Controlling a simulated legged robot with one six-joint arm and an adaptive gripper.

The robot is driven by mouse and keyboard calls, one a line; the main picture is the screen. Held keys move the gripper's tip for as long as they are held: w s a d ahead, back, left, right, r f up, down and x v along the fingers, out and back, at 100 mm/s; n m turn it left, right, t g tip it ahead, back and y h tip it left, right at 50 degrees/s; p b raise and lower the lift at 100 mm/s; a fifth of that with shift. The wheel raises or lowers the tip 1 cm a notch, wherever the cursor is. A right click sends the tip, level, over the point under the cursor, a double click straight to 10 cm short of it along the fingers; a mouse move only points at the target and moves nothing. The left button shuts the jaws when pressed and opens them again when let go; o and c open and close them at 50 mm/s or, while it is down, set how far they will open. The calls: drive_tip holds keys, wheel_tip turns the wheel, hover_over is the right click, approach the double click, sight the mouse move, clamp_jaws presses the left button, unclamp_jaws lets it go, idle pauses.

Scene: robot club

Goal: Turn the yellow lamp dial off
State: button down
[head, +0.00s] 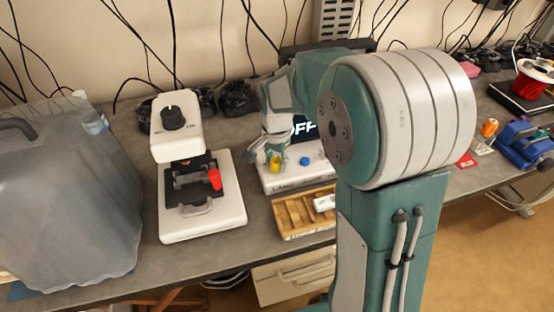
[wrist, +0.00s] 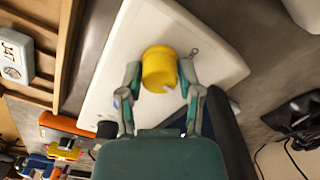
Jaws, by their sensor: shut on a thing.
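The yellow lamp dial (wrist: 158,66) stands on a white panel (wrist: 122,50); it also shows in the head view (head: 276,164), partly covered by my gripper. My gripper (wrist: 160,80) has one finger on each side of the dial and is shut on it. A small pale pointer mark sits on the dial's lower right in the wrist view. In the head view a dark display (head: 303,128) behind the dial reads "OFF", its edges partly hidden by my arm. A blue dial (head: 304,161) stands to the right of the yellow one.
A white device with a black knob (head: 173,118) stands left of my gripper. A large grey translucent container (head: 60,190) fills the far left. A wooden tray (head: 290,215) lies in front of the panel, holding a white block (wrist: 14,57). Cables hang behind.

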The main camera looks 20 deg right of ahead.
drive_tip(key=n, duration=0.5)
drive_tip(key=shift+a+f+n, duration=0.1)
drive_tip(key=shift+n, duration=0.2)
drive_tip(key=n, duration=0.5)
drive_tip(key=shift+s, duration=0.1)
idle(0.3)
drive_tip(key=shift+c, duration=1.3)
unclamp_jaws()
